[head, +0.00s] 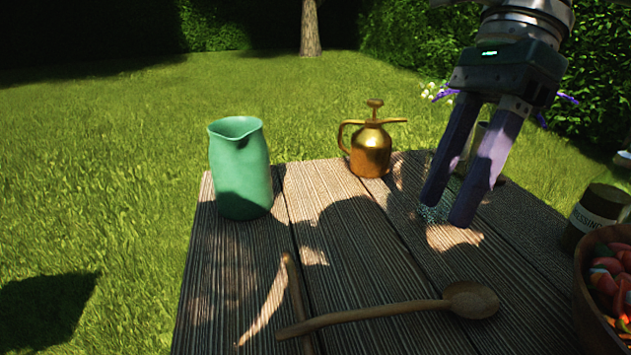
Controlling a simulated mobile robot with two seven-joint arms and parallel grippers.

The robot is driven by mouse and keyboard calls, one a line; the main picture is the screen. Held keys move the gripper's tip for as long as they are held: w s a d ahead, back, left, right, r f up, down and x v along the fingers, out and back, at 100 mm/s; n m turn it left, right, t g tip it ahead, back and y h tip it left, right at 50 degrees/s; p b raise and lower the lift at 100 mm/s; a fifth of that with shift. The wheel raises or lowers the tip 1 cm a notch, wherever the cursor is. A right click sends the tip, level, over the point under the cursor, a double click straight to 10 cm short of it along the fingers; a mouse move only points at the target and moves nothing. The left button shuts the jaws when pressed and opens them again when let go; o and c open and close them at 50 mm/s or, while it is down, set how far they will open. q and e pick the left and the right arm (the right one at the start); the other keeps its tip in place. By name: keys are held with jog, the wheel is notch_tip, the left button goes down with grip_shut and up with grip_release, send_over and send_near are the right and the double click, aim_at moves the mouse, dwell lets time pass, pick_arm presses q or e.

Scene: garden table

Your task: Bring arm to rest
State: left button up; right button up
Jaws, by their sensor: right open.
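My right gripper (449,212) reaches down from the top right over the wooden table (350,245). Its two dark fingers are apart, with nothing seen held between them. The fingertips show over the right half of the tabletop; I cannot tell how far above the wood they are. Something greyish behind the fingers is partly hidden. My left gripper is not in view.
A green pitcher (240,175) stands at the far left and a brass mister (371,150) at the back. A wooden spoon (400,311) lies in front, beside a thin wooden stick (297,305). A dark jar (596,211) and a bowl (592,305) of colourful pieces stand at the right.

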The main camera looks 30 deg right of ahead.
jog(key=shift+v, duration=0.95)
jog(key=s+a+f+n+h+p, duration=0.15)
jog(key=s+a+n+p, duration=0.35)
jog(key=a+n+p, duration=0.6)
jog(key=s+r+n+t+p, duration=0.45)
jog(key=n+p, duration=0.25)
jog(key=n, duration=0.2)
jog(key=s+d+r+n+h+p, duration=0.3)
jog(key=s+d+r+p, duration=0.1)
jog(key=r+p, duration=0.25)
notch_tip(320, 180, up, 35)
jog(key=p, duration=3.4)
jog(key=shift+r, duration=0.2)
